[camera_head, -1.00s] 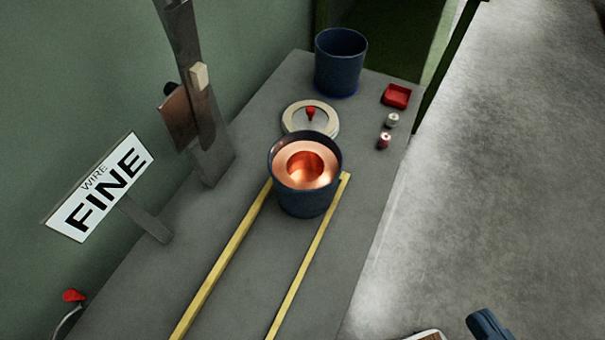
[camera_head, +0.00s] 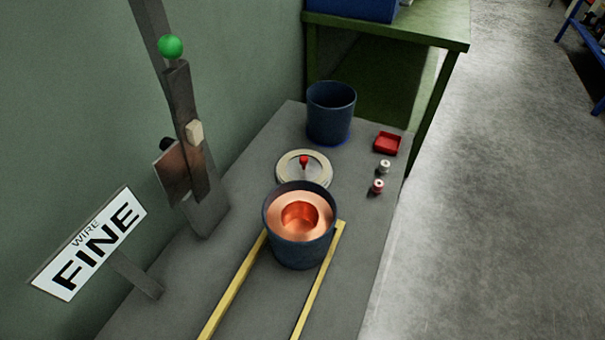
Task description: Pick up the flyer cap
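A round, pale metal disc with a red knob at its centre, which looks like the flyer cap (camera_head: 318,178), lies flat on the grey bench top. It sits just behind a dark blue drum (camera_head: 300,250) that holds a copper wire coil (camera_head: 284,215) with an open middle. The drum's rim hides a little of the disc's front edge. My gripper is not in view.
An empty-looking blue drum (camera_head: 331,118) stands behind the disc. A red tray (camera_head: 387,144) and two small spools (camera_head: 384,166) lie to the right. Yellow rails (camera_head: 237,287) run forward from the coil drum. A "FINE WIRE" sign (camera_head: 92,245) and a post (camera_head: 185,130) stand left.

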